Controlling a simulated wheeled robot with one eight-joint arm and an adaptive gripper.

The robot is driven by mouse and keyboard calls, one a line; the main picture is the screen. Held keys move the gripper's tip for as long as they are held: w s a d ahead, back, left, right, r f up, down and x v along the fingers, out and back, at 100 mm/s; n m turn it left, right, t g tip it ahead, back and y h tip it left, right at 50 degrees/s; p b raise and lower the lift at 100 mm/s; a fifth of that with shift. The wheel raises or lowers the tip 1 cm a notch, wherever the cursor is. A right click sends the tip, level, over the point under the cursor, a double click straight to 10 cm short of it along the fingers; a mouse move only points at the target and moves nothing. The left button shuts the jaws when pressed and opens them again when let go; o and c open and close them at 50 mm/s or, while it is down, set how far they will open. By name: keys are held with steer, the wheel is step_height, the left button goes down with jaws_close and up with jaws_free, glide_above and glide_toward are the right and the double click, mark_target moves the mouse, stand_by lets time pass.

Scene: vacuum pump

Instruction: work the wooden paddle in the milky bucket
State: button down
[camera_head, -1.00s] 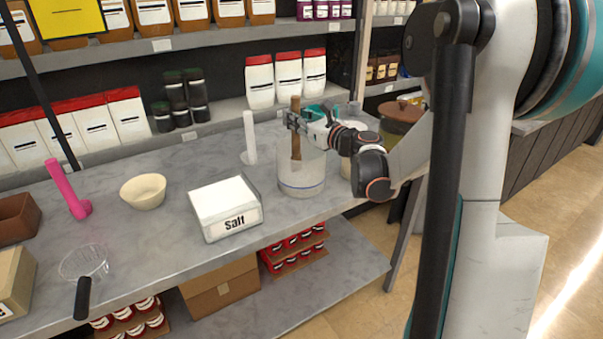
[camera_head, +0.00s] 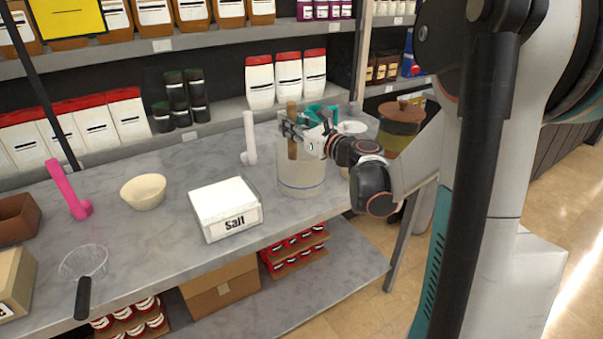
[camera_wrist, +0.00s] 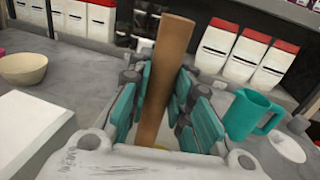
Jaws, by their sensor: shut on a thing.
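A milky, see-through bucket (camera_head: 302,180) stands on the grey counter. A brown wooden paddle (camera_head: 292,150) stands in it, nearly upright, its handle rising above the rim. My gripper (camera_head: 290,130) is at the bucket's top and shut on the paddle's handle. In the wrist view the handle (camera_wrist: 163,75) runs between the teal finger pads of my gripper (camera_wrist: 160,105), leaning slightly to the right at its top. The paddle's lower end is blurred by the bucket wall in the head view and hidden by my gripper in the wrist view.
A white salt box (camera_head: 225,208) stands left of the bucket, and a white upright tool (camera_head: 249,138) behind it. A teal pitcher (camera_wrist: 252,114) stands close by on the right. A cream bowl (camera_head: 143,191) and a pink tool (camera_head: 70,190) are farther left.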

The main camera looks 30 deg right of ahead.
stand_by(0.3)
steer(key=s+d, duration=0.3)
stand_by(0.7)
steer(key=shift+d, duration=0.1)
steer(key=w+d, duration=0.3)
steer(key=shift+w, duration=0.1)
stand_by(0.6)
steer(key=shift+w+a, duration=0.1)
steer(key=shift+a, duration=0.1)
